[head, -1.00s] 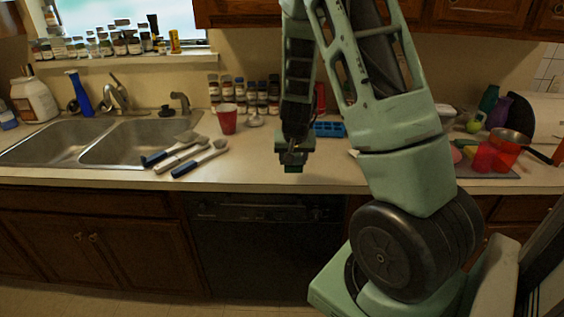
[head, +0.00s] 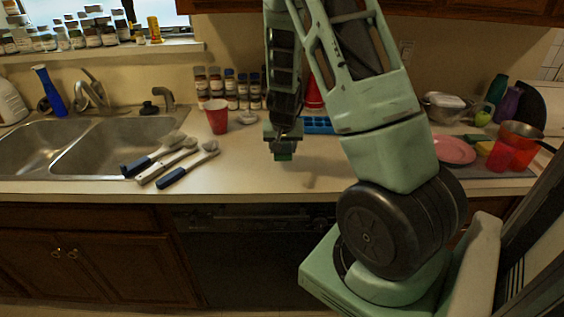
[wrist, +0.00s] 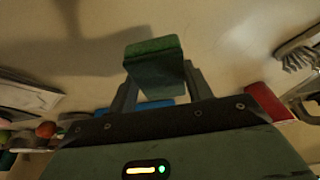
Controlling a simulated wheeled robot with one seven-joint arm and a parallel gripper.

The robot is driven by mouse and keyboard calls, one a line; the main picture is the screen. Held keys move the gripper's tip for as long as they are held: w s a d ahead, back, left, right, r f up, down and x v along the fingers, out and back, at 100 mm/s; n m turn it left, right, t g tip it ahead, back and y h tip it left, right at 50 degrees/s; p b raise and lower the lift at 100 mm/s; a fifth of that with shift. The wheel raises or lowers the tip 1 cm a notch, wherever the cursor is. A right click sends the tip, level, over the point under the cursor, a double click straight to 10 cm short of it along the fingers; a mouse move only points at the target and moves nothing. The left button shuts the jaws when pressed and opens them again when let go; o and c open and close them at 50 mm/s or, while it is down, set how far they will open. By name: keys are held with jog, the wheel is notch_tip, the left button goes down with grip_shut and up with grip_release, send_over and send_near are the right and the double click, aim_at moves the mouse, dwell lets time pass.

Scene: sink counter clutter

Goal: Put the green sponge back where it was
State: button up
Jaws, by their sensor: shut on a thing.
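The green sponge (wrist: 153,62) is a dark green block between the two fingers of my gripper (wrist: 158,80) in the wrist view. The fingers are shut on its sides and its face sticks out past them. In the head view my gripper (head: 283,145) points down above the front part of the counter, right of the spoons and brushes. The sponge (head: 283,157) shows as a small green patch under it. It looks held above the countertop; the exact height is hard to tell.
Blue-handled utensils (head: 160,163) lie left of my gripper beside the sink (head: 100,150). A red cup (head: 216,117) and spice jars stand behind. A blue tray (head: 318,125) lies behind right. A pink plate (head: 453,150) and red cups (head: 499,155) stand right. The counter front is clear.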

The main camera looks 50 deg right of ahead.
aim_at(283, 169)
jog(key=shift+f, duration=2.5)
jog(key=shift+f, duration=0.1)
jog(key=o, duration=1.1)
